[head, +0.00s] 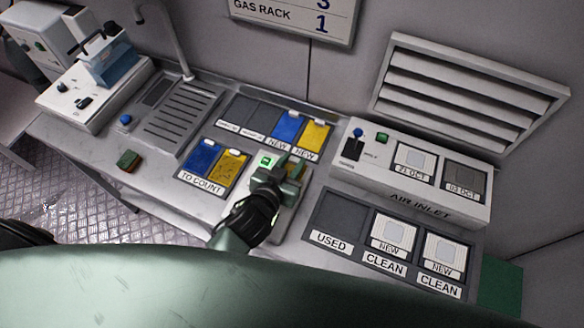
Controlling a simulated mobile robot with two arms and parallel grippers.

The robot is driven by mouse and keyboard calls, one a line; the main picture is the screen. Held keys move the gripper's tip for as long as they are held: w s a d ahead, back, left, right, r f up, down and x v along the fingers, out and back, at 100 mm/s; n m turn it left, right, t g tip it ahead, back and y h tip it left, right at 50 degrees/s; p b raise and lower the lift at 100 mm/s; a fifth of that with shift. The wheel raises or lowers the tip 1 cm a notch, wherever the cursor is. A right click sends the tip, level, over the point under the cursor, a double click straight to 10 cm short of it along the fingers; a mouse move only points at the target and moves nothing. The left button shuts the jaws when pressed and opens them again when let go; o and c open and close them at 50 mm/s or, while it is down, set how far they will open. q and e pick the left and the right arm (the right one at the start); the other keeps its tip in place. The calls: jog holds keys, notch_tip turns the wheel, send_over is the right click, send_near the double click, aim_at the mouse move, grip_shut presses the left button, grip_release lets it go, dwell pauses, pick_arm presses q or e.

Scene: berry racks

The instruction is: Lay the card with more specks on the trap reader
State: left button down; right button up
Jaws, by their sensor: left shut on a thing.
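A blue card (201,157) and a yellow card (230,170) lie side by side in the tray labelled TO COUNT (187,179). Dark specks show on the yellow card; specks on the blue one are too small to tell. The pale device with a lit green display (266,161), to the right of this tray, looks like the trap reader. My left gripper (287,174) is over this device, its arm hiding much of it. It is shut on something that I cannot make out. My right gripper is not in view.
Behind is a tray (247,112) with blue (287,127) and yellow (316,136) cards labelled NEW. At right stand the AIR INLET box (385,190) and a USED/CLEAN tray (337,217).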

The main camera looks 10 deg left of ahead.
aim_at(292, 168)
pick_arm(q)
notch_tip(292, 168, down, 3)
jog(key=shift+r, duration=0.15)
jog(key=shift+f, duration=0.2)
jog(key=shift+f, duration=0.2)
jog(key=c, duration=1.1)
grip_release()
jog(key=shift+r, duration=0.1)
jog(key=shift+r, duration=0.25)
jog(key=b+v, duration=0.1)
jog(key=v, duration=0.4)
jog(key=b+v, duration=0.1)
jog(key=v, duration=0.4)
jog(key=shift+s+f, duration=0.15)
jog(key=shift+s, duration=0.2)
jog(key=shift+s+a+r, duration=0.2)
jog(key=shift+s+r, duration=0.2)
jog(key=shift+s, duration=0.2)
